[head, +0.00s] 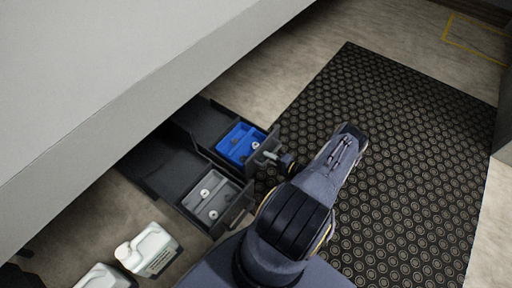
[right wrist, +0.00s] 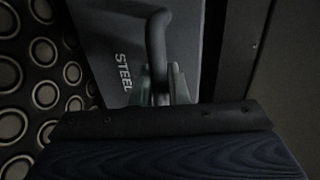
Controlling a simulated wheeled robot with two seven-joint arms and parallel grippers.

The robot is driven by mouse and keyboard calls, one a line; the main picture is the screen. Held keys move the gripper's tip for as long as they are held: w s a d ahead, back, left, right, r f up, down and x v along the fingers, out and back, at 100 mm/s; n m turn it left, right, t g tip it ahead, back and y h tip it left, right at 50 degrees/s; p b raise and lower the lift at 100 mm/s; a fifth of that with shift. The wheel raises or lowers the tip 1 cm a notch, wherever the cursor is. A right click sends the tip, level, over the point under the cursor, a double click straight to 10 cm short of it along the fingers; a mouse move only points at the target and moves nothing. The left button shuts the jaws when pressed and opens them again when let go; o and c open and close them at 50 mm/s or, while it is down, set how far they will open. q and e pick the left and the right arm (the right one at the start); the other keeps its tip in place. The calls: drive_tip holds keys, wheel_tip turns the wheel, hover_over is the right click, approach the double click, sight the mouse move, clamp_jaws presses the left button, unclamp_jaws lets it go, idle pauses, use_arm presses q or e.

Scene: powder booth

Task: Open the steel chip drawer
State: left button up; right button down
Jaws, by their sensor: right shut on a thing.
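My right gripper (head: 270,157) is at this drawer's front. In the right wrist view the right gripper (right wrist: 162,88) has its fingers shut on the handle. The fingertips are dim and partly hidden there. My left gripper is not in view.
A second drawer (head: 160,185) beside it also stands out, holding a grey divided tray (head: 212,198) with small pieces. White labelled jugs (head: 150,250) stand on the floor at lower left. A dark patterned mat (head: 400,150) covers clear floor at right. The big grey surface (head: 120,70) overhangs the drawers.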

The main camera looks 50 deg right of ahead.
drive_tip(key=f+v, duration=0.1)
drive_tip(key=v, duration=0.5)
drive_tip(key=shift+s, duration=0.15)
drive_tip(key=shift+f, duration=0.1)
drive_tip(key=c, duration=1.5)
unclamp_jaws()
drive_tip(key=p+v, duration=0.1)
drive_tip(key=v, duration=0.6)
drive_tip(key=shift+s+p, duration=0.35)
drive_tip(key=shift+s, duration=0.05)
